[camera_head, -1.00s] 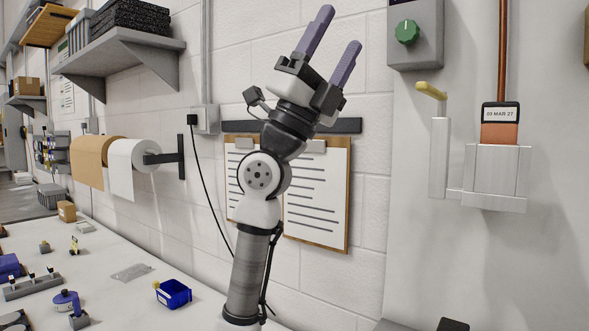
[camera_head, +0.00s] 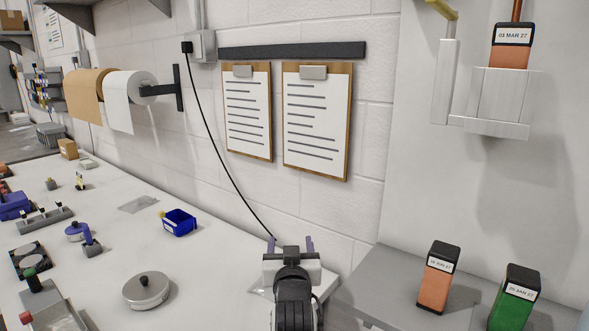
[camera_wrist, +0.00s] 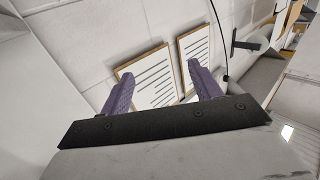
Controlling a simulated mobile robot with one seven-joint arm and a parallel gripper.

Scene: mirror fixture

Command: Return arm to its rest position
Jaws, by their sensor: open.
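My gripper (camera_head: 290,243) is at the bottom centre of the head view, low over the right edge of the white workbench. Its two purple fingers point away toward the wall and stand apart with nothing between them. In the wrist view the fingers (camera_wrist: 163,88) are spread, with the two wall clipboards showing behind them. The rest of my arm below the wrist is cut off by the bottom edge of the head view.
An orange block (camera_head: 438,280) and a green block (camera_head: 514,299) stand on the grey surface (camera_head: 385,277) to the right. A labelled orange block (camera_head: 511,46) sits in a wall holder (camera_head: 497,100). A round metal tin (camera_head: 147,290) and blue bin (camera_head: 179,222) lie on the workbench (camera_head: 215,270).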

